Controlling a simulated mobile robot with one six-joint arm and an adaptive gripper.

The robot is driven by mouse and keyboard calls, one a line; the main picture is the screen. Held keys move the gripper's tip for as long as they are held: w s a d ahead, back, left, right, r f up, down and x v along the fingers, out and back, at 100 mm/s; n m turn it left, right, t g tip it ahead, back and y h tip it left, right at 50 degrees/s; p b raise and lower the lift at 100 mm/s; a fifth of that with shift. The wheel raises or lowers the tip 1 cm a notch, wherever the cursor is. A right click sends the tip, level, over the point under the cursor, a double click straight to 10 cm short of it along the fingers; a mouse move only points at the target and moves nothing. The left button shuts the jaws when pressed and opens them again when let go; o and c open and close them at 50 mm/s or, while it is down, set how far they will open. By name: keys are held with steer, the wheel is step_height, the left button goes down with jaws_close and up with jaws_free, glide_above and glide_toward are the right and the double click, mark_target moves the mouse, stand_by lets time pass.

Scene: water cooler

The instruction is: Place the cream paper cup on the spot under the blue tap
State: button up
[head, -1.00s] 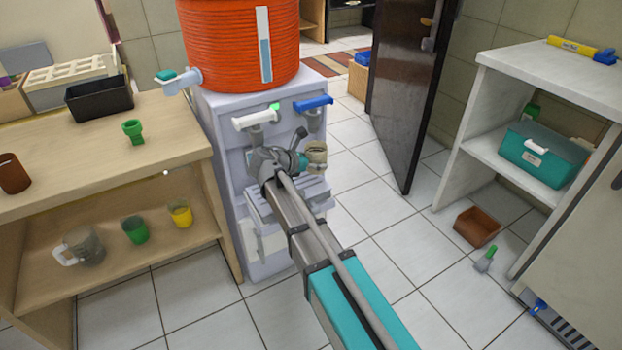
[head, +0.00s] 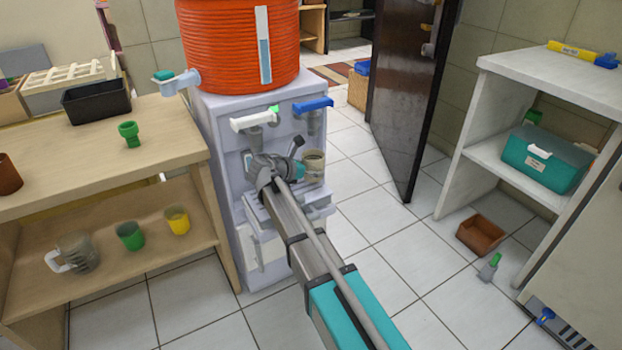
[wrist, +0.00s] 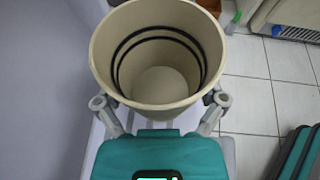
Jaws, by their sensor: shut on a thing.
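The cream paper cup (head: 313,166) is upright and empty, with dark rings inside. It fills the upper middle of the wrist view (wrist: 158,82). My gripper (head: 293,172) is shut on it, with a finger on each side of the cup in the wrist view (wrist: 160,108). The cup is at the cooler's front, below the blue tap (head: 313,106), at about the height of the drip tray (head: 318,197). My arm hides part of the tray, and I cannot tell whether the cup's base touches it.
A white tap (head: 252,120) is left of the blue one on the cooler (head: 222,150), under an orange tank (head: 235,45). A wooden shelf unit (head: 120,190) stands left, with cups and a glass mug. A white shelf (head: 490,120) stands right. The floor between is mostly clear.

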steer(key=shift+w+f+b, duration=0.15)
steer(key=shift+f+b, duration=1.35)
steer(key=shift+f, duration=0.25)
steer(key=shift+f, duration=0.1)
steer(key=o, duration=0.6)
steer(key=shift+r, duration=0.2)
steer(key=p+v, duration=0.2)
steer(key=v, duration=0.4)
steer(key=shift+w, duration=0.1)
steer(key=shift+p+v, duration=0.45)
steer(key=shift+v, duration=0.35)
